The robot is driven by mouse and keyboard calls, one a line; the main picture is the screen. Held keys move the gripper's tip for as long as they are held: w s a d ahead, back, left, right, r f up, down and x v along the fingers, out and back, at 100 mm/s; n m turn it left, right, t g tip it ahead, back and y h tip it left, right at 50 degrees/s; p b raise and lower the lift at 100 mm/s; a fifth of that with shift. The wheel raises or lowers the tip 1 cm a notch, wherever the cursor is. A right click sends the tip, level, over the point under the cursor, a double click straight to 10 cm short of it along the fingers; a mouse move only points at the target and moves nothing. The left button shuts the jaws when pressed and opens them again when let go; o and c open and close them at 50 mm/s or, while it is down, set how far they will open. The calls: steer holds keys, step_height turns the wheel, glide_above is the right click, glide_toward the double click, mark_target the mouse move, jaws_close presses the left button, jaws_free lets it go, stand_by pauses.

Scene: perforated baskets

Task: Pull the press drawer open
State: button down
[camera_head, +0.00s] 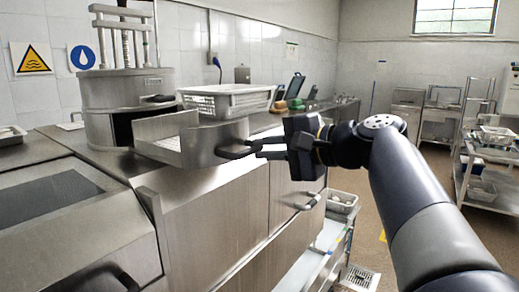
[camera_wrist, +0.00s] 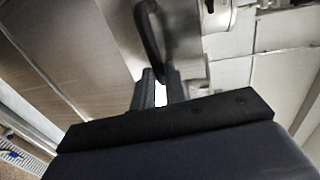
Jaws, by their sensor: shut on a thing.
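The press (camera_head: 112,92) is a round steel body with vertical rods on top, standing on the steel counter at the left. Its drawer (camera_head: 205,145) is a steel tray with a curved front and a pale inside. It sticks out of the dark opening in the press, toward the counter's edge. My gripper (camera_head: 262,150) is shut on the dark drawer handle (camera_head: 233,154) at the tray's front. In the wrist view the handle (camera_wrist: 149,32) runs up from between my two fingers (camera_wrist: 161,82). The fingertips' exact contact is hard to make out.
A white perforated basket (camera_head: 228,100) stands on the counter just behind the drawer. A steel machine with a sloped front (camera_head: 75,215) is at the near left. The floor between is mostly open.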

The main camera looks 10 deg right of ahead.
steer(key=shift+f, duration=0.15)
steer(key=c, duration=1.6)
jaws_free()
steer(key=shift+s+d, duration=0.25)
steer(key=shift+o, duration=0.7)
steer(key=shift+w, duration=0.1)
steer(key=b+v, duration=0.1)
steer(key=v, duration=1)
steer(key=shift+w+a, duration=0.1)
steer(key=shift+a, duration=0.1)
steer(key=p+x, duration=0.1)
steer(key=x, duration=0.9)
steer(key=shift+w+a, duration=0.3)
